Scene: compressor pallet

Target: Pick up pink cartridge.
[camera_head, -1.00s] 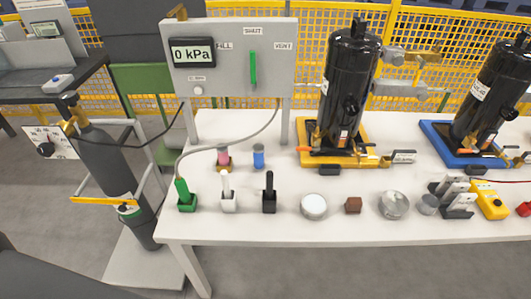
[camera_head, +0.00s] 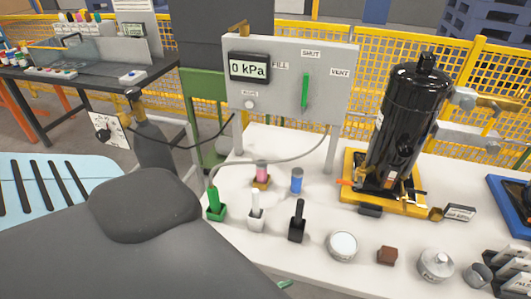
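The pink cartridge (camera_head: 262,171) stands upright on a small brown base on the white table, below the grey gauge panel. A blue cartridge (camera_head: 297,180) stands just to its right. A hose curves down close by on its left to a green-tipped fitting. Neither of my grippers shows. A large dark grey shape, which looks like part of my own body, fills the lower left and covers the floor and part of the table's left edge.
The gauge panel (camera_head: 292,82) reads 0 kPa. Green (camera_head: 215,205), white (camera_head: 256,212) and black (camera_head: 297,222) holders stand in front of the cartridges. A round tin (camera_head: 342,245) and brown block (camera_head: 387,256) lie right. A black compressor (camera_head: 403,130) sits on a yellow base.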

